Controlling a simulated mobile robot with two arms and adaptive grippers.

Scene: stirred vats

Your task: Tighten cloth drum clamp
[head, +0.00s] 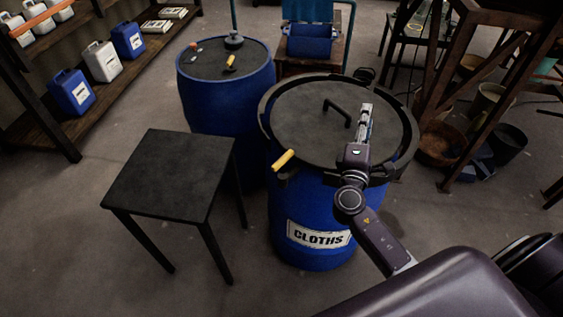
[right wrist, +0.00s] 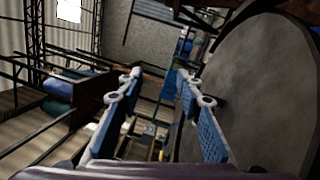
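The cloth drum (head: 290,205) is blue, with a white CLOTHS label (head: 319,234). It stands upright at the middle of the head view. Its dark lid (head: 300,115) has a black bar handle (head: 337,112); the lid also fills the right of the right wrist view (right wrist: 262,88). A black clamp ring (head: 410,125) runs around the rim. A lever with a yellow grip (head: 284,160) sticks out at the ring's front left. My right gripper (head: 366,110) is over the lid's right part, right of the bar handle, away from the lever. Its blue-padded fingers (right wrist: 158,80) are apart and empty. My left gripper is out of view.
A black table (head: 170,172) stands left of the cloth drum. A second blue drum (head: 225,105) with small items on top stands behind. A shelf with jugs (head: 102,62) is at upper left. A wooden frame (head: 490,95) and buckets (head: 505,143) are at right.

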